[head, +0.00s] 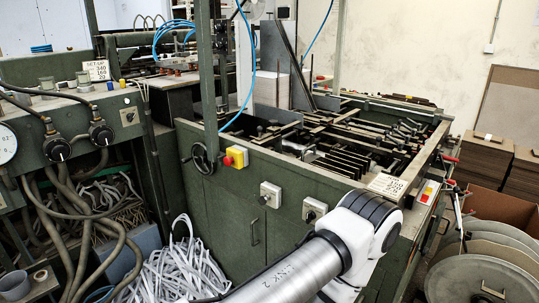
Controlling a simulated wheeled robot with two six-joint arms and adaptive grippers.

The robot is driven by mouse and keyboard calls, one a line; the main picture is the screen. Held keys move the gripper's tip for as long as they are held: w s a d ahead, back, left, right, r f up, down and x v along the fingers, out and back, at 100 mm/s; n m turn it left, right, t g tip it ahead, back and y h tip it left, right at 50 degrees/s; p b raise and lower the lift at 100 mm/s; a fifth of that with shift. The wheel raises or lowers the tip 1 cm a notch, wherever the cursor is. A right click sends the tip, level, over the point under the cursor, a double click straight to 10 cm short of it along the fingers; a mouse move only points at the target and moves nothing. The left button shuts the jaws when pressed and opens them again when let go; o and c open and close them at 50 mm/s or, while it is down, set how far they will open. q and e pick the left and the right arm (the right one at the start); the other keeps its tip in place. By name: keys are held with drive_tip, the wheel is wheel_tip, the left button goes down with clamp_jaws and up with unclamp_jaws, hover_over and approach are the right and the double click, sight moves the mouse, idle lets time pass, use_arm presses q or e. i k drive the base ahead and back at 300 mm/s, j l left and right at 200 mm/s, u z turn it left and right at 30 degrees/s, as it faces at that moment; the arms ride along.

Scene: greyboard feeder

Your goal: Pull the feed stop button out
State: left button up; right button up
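A red button (228,160) on a yellow box (240,153) is mounted at the top edge of the green machine's front panel, left of centre. Its label is too small to read, and I cannot tell whether it is pressed in or out. A second small control box (429,191) with red and yellow parts sits at the machine's right corner. I cannot tell from the frame which one is the feed stop. One of my arms crosses the lower middle, its joint in front of the machine's panel. Neither gripper shows.
Two grey switch boxes (271,194) (315,209) and a handwheel (205,157) are on the green panel (222,215). White strip waste (178,270) lies on the floor at left. Round drum lids (485,280) stand at lower right. Board stacks (484,157) stand behind them.

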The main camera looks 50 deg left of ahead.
sight(228, 161)
drive_tip(key=u, duration=1.9)
